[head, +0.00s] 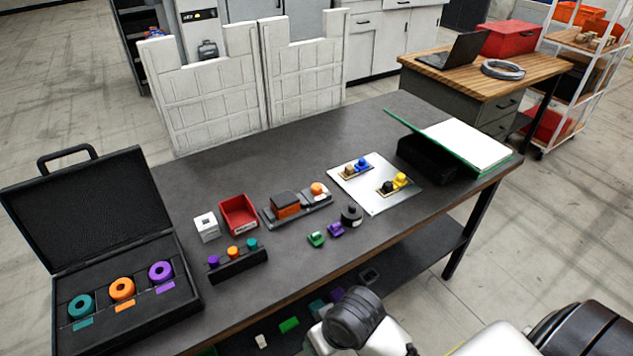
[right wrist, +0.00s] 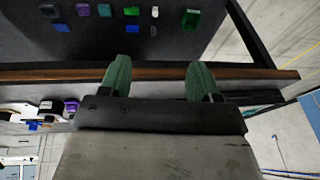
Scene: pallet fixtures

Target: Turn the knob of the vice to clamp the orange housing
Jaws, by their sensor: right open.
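The vice (head: 303,213) is a dark grey block fixture near the middle of the table. The orange housing (head: 286,208) sits in it, with a dark top. The orange knob (head: 318,188) is at the right end of the vice. How tightly the jaws meet the housing is too small to tell. My right gripper (right wrist: 158,80) shows in the right wrist view with its two green fingers spread and nothing between them. It is beyond the table's front edge, away from the vice. My left gripper is in neither view.
A red bin (head: 238,215) and white block (head: 207,227) stand left of the vice. A black cylinder (head: 352,215) and small green (head: 316,239) and purple pieces are in front. A metal plate (head: 374,204) lies right. The open black case (head: 100,290) fills the left end.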

